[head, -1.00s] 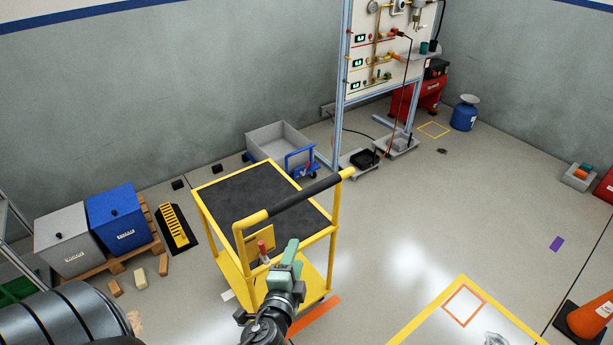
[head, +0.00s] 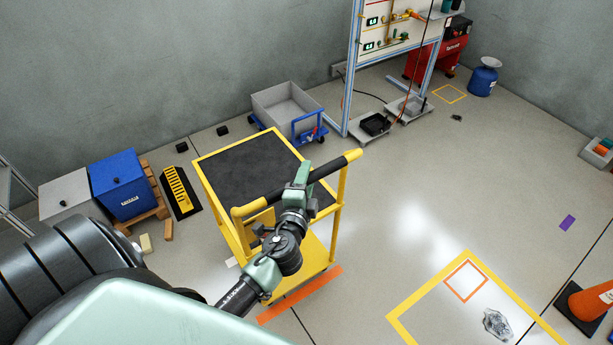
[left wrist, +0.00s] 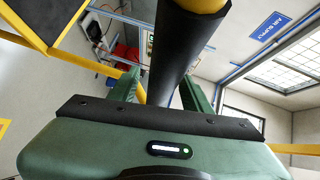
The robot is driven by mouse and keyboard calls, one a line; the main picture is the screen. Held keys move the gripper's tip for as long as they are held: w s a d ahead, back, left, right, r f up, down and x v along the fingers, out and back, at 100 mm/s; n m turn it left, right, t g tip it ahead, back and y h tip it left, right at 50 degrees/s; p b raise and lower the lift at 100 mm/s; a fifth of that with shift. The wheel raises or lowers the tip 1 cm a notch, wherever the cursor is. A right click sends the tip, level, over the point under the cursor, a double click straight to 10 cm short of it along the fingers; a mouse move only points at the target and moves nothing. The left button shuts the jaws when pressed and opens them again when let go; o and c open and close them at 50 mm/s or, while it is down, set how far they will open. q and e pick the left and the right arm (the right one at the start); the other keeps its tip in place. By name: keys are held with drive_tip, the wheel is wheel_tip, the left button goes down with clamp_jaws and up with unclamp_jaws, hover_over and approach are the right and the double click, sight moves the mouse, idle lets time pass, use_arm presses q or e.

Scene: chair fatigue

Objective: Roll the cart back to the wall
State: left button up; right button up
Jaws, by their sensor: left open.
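The yellow cart (head: 253,172) with a dark top mat stands in the middle of the floor in the head view. Its push handle has a black grip (head: 325,170) between yellow ends. My left gripper (head: 300,177) is at the handle's black grip. In the left wrist view the grip (left wrist: 178,60) runs between the two green fingers (left wrist: 158,90), which are apart and show gaps on both sides. My right gripper is not in view.
A grey wall (head: 180,70) stands behind. Near it are a grey bin trolley (head: 283,108), a blue box (head: 120,185) on a pallet and a black-yellow ramp (head: 181,192). A test rig (head: 355,70) stands behind right. An orange cone (head: 592,302) stands at right.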

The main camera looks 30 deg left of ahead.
use_arm(q)
drive_tip(key=shift+c, duration=1)
clamp_jaws()
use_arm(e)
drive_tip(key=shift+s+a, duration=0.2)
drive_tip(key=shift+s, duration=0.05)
